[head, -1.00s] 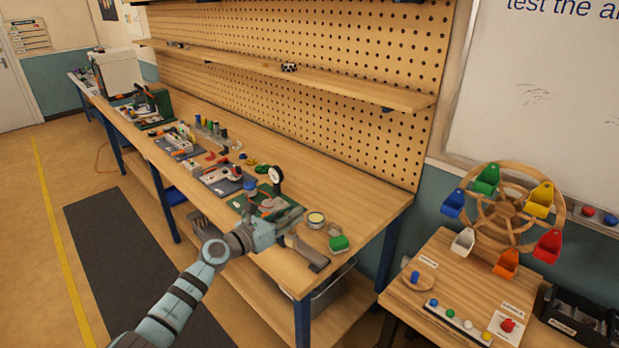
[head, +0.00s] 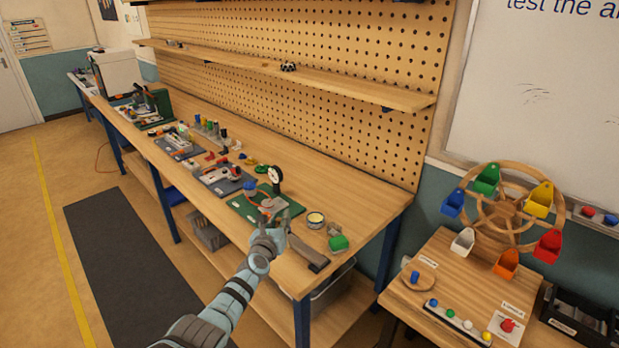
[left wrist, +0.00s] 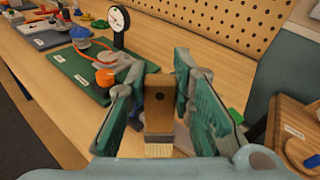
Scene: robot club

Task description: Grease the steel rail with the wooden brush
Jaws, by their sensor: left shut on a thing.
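The wooden brush (left wrist: 160,105) is between the green-padded fingers of my left gripper (left wrist: 160,90) in the left wrist view. Its flat wooden handle has a dark hole, and its pale bristles (left wrist: 158,150) show at the bottom. In the head view my left gripper (head: 280,222) is over the near edge of the bench; the brush is mostly hidden there. A dark grey bar, likely the steel rail (head: 309,254), lies just right of the gripper at the bench's front edge. A round tin with pale contents (head: 316,219) stands behind it. My right gripper is out of view.
A green block (head: 338,242) lies right of the tin. A green board (head: 243,208) with a dial gauge (head: 275,176) is close left of the gripper. Several tool trays line the bench further left. The bench behind the tin is clear. A side table holds a toy wheel (head: 503,210).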

